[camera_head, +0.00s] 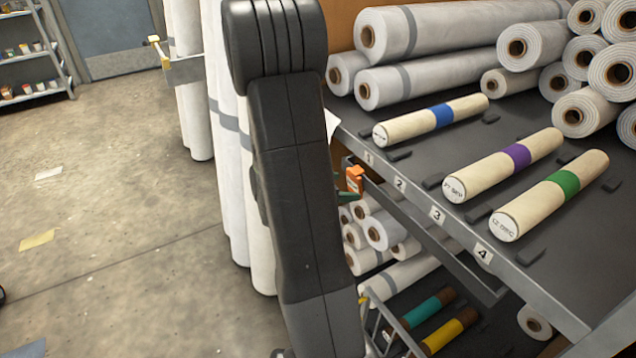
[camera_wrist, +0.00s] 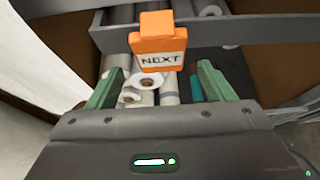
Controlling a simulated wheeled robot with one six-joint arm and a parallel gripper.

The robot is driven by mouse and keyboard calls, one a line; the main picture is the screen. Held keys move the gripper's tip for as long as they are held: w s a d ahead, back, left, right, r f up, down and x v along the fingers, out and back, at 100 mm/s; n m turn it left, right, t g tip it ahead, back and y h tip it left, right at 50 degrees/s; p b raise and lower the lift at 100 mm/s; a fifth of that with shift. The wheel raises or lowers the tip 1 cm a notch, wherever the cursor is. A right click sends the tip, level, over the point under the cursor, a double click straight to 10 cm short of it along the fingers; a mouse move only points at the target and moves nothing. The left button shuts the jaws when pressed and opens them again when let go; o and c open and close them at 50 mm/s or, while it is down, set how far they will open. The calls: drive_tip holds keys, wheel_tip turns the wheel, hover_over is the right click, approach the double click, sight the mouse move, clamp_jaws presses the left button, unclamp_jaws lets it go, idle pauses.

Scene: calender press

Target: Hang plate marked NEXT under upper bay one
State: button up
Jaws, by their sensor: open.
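The orange plate marked NEXT (camera_wrist: 160,58) is upright in the wrist view, against a grey rail (camera_wrist: 245,30) that passes behind it. Its top reaches above the rail; whether it is hooked on cannot be told. My gripper (camera_wrist: 158,72) is open, with one green finger on each side of the plate's lower part and clear gaps to it. In the head view the plate (camera_head: 355,179) shows just right of my arm, below the label 1 of upper bay one (camera_head: 369,157).
The upper shelf edge carries labels 1 to 4. Above it lie rolls with a blue band (camera_head: 442,116), a purple band (camera_head: 516,156) and a green band (camera_head: 563,181). A lower rail (camera_head: 425,232) runs below. White rolls (camera_head: 240,150) stand close left of my arm. The floor at left is open.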

drive_tip(key=p+v, duration=0.1)
drive_tip(key=v, duration=1.1)
drive_tip(key=shift+s+a, duration=0.2)
drive_tip(key=b+x, duration=0.1)
drive_tip(key=x, duration=1.1)
drive_tip(key=shift+w+d, duration=0.15)
drive_tip(key=shift+d, duration=0.1)
drive_tip(key=shift+w+d+f, duration=0.25)
drive_tip(key=shift+w+d, duration=0.1)
drive_tip(key=shift+d, duration=0.05)
drive_tip(key=shift+r, duration=0.1)
